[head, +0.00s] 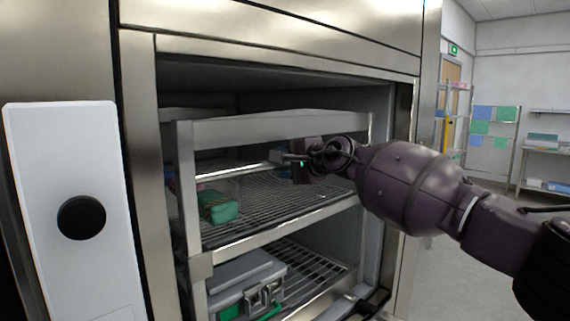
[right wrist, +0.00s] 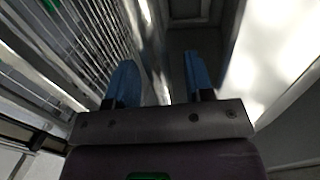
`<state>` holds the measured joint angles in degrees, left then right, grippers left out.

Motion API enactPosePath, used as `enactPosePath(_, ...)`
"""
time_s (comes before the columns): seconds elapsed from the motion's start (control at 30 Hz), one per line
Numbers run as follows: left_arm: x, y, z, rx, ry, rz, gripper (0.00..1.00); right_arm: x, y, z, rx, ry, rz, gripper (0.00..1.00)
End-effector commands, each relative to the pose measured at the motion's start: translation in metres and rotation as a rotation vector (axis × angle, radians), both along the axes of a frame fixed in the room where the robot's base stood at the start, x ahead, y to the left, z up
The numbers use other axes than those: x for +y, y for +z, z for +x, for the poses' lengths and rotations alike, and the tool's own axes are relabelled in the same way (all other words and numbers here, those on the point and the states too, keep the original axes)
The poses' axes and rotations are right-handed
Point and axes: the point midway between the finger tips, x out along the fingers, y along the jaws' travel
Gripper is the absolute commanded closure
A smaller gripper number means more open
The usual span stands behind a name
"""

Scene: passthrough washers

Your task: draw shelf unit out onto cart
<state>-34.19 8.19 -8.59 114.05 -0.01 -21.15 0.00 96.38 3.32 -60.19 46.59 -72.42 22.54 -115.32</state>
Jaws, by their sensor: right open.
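The shelf unit (head: 270,128) is a metal rack with wire shelves, standing inside the open washer chamber (head: 250,80). Its upper shelf carries a green wrapped pack (head: 218,207), and its lower shelf carries a grey case (head: 245,278). My right gripper (head: 285,158) reaches in from the right, in front of the upper shelf and below the top rail. In the right wrist view its two blue fingers (right wrist: 160,72) are apart. Wire bars of the shelf (right wrist: 75,45) run to their left. My left gripper and the cart are not in view.
A white panel with a black knob (head: 81,217) stands at the left. The steel door frame (head: 140,170) bounds the opening closely. Open floor (head: 465,255) and storage racks (head: 545,150) lie to the right.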

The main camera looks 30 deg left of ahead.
Motion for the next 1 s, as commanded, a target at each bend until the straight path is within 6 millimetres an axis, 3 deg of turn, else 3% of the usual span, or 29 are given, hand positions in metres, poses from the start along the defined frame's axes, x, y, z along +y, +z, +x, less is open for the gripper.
enactPosePath(0.43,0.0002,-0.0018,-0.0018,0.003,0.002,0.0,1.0,0.0047,-0.0012,0.0011,0.0,0.001,0.0,0.52)
enactPosePath(0.77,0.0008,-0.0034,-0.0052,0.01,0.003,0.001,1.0,0.0046,-0.0012,0.0011,0.0,0.001,0.0,1.0)
enactPosePath(1.0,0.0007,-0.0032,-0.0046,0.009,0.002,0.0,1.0,0.0045,-0.0015,0.001,0.001,0.001,-0.001,1.0)
